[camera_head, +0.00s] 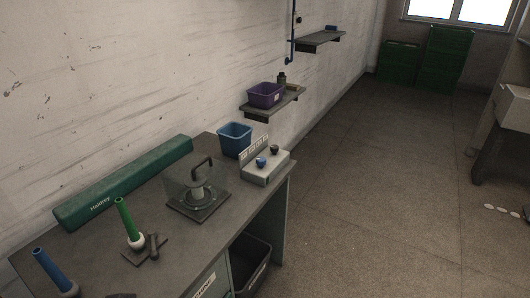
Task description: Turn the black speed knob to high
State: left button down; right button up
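The black speed knob (274,148) is small and dark. It sits on the top of a light grey control box (262,178) near the right end of the workbench. A blue knob (261,162) sits on the same box, in front and to the left of the black one. A panel with small labels stands up along the back of the box. The knob's pointer and setting are too small to read. Neither of my grippers is in view, and nothing touches the knobs.
On the bench (187,247), a clear-covered device with a black handle (202,163) stands left of the box. A blue bin (235,139) is behind it. Open floor lies right.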

aim_at(274, 148)
jog(key=u, duration=0.35)
jog(key=i+l+u, duration=0.4)
jog(key=l+u, duration=0.2)
jog(key=i+l+u, duration=0.15)
jog(key=l+u, duration=0.2)
jog(key=i+l, duration=0.1)
jog(key=l, duration=0.3)
jog(key=i+l, duration=0.15)
jog(key=l, duration=0.25)
jog(key=i+l+u, duration=0.1)
jog(key=l, duration=0.3)
jog(key=i+l, duration=0.15)
jog(key=l, duration=0.3)
jog(key=i+l+u, duration=0.1)
jog(key=l, duration=0.3)
